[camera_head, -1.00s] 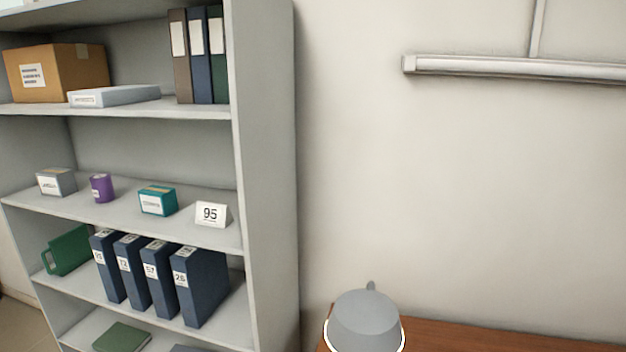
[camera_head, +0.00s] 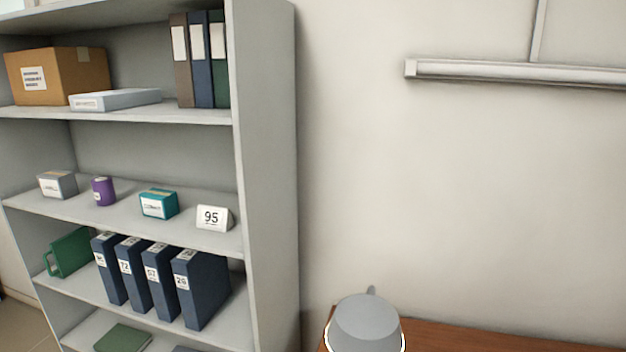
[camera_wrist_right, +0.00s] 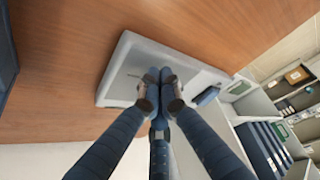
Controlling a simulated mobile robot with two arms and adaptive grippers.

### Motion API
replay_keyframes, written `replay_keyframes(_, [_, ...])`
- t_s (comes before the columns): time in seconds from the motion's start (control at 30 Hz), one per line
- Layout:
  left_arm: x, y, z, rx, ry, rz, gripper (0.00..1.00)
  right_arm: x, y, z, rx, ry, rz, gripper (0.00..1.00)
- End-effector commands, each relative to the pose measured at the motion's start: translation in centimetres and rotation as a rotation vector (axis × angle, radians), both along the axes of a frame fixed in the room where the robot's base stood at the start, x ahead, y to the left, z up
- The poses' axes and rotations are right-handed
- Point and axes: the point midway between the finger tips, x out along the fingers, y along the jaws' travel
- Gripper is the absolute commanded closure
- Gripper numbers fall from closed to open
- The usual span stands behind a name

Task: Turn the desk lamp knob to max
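The desk lamp shows in the head view as a grey shade (camera_head: 365,322) with a bright lower rim, at the bottom edge on a brown desk (camera_head: 480,338). Its knob cannot be made out. In the right wrist view, a pale, rounded slab (camera_wrist_right: 122,68), possibly the lamp base, lies on the wood surface. My right gripper (camera_wrist_right: 159,75) is in front of this slab, its dark blue fingertips drawn together. I cannot tell whether it touches the slab or covers a knob. My left gripper is in neither view.
A grey shelf unit (camera_head: 268,170) with folders and small boxes stands left of the desk. A wall-mounted fixture (camera_head: 520,70) is at the upper right. In the right wrist view a small blue object (camera_wrist_right: 207,96) lies beside the slab, and shelves (camera_wrist_right: 285,115) are at right.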

Motion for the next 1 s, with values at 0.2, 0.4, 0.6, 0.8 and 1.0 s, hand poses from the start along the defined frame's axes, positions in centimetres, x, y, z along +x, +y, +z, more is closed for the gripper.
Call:
replay_keyframes(0.2, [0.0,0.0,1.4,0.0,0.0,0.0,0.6,0.1,-0.3,1.5,-0.002,-0.006,-0.003,1.0])
replay_keyframes(0.4, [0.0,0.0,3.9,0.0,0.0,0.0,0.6,0.3,-0.3,4.2,-0.003,-0.009,-0.003,1.0])
replay_keyframes(0.6, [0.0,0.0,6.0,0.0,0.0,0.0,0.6,0.3,-0.4,6.4,-0.003,-0.011,-0.004,1.0])
replay_keyframes(0.8, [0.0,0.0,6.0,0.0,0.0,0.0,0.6,0.4,-0.4,6.4,-0.003,-0.011,-0.004,1.0])
replay_keyframes(1.0, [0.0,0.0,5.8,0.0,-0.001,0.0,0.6,0.4,-0.6,6.3,-0.005,-0.011,-0.011,1.0])
